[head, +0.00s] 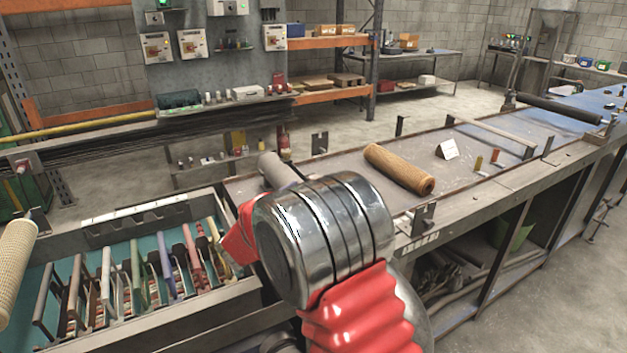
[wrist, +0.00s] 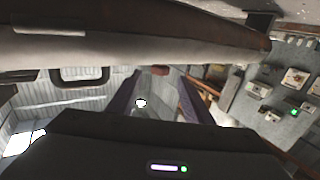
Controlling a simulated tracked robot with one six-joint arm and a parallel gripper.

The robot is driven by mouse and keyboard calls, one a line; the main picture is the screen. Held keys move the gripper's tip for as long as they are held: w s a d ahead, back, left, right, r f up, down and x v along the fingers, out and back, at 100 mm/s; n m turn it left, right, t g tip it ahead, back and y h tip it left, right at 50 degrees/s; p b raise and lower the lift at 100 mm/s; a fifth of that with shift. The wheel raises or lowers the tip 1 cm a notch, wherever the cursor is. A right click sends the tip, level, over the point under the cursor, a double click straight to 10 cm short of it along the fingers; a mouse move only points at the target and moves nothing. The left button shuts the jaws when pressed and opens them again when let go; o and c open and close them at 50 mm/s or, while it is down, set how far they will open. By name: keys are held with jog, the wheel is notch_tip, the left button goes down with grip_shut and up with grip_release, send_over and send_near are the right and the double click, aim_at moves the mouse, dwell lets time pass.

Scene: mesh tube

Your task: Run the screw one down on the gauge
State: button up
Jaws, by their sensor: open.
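My gripper (wrist: 165,90) shows in the wrist view as two dark fingers, spread apart with nothing between them. In the head view my chrome and red arm stands in front and hides the fingers. A grey tube (head: 278,170) lies behind my arm, partly hidden. I cannot tell which tube is the screw one, nor make out the gauge for certain. A long pale shape (wrist: 130,40) crosses the top of the wrist view.
A cream mesh roll (head: 14,268) stands at the left edge. Metal brackets (head: 424,219) rise from the near bench edge (head: 480,203). A white card (head: 447,150) and small coloured posts stand beyond the brown tube. A black roller (head: 560,108) spans the far end.

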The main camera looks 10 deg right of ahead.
aim_at(314, 176)
jog(key=x, duration=0.8)
jog(key=c, duration=1.1)
jog(key=shift+o, duration=0.2)
jog(key=shift+s+a, duration=0.1)
jog(key=shift+a, duration=0.1)
jog(key=shift+d, duration=0.15)
